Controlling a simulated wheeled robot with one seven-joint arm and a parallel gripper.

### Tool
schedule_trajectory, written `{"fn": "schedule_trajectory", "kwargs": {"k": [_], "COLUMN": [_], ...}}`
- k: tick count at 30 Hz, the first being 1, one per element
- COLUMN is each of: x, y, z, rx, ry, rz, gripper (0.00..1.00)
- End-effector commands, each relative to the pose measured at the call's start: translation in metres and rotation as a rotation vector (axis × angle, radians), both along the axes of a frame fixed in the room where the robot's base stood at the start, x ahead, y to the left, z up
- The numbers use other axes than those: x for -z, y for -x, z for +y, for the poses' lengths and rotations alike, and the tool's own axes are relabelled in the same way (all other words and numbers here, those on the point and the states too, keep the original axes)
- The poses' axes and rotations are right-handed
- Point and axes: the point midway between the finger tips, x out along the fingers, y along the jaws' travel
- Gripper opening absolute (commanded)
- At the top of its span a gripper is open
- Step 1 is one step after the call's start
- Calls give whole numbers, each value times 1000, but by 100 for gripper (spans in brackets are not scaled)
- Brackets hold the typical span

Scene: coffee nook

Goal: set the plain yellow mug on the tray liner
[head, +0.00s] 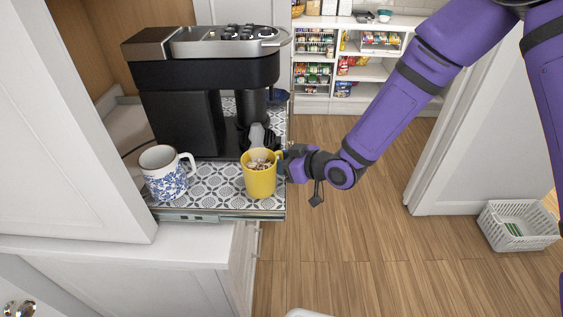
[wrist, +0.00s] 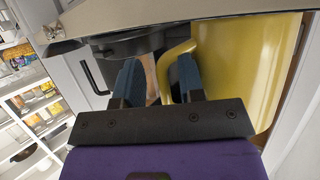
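The plain yellow mug (head: 260,181) stands upright at the front right of the patterned tray liner (head: 214,181), with brown and white bits showing inside it. It appears to rest on the liner, though its base is partly hidden in the wrist view. My gripper (head: 284,165) is at the mug's right side, by its handle. In the wrist view, the two fingers of my gripper (wrist: 158,82) are apart, with the yellow handle reaching between them and a gap left. The yellow mug's body (wrist: 245,65) fills the right of that view.
A white mug with a blue pattern (head: 165,178) stands at the liner's front left. A black and silver coffee machine (head: 205,90) stands behind both mugs. Open wooden floor (head: 340,250) lies right of the pull-out tray. A white basket (head: 517,225) sits far right.

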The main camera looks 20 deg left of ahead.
Motion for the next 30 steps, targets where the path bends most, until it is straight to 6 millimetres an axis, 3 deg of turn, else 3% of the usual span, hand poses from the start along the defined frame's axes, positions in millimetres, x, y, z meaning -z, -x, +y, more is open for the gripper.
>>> {"fn": "schedule_trajectory", "kwargs": {"k": [16, 22, 30], "x": [-37, -43, -44], "y": [31, 36, 38], "z": [-86, -100, -102], "rx": [3, 1, 0], "ry": [1, 1, 1], "rz": [-1, 1, 0], "gripper": [36, 36, 36]}}
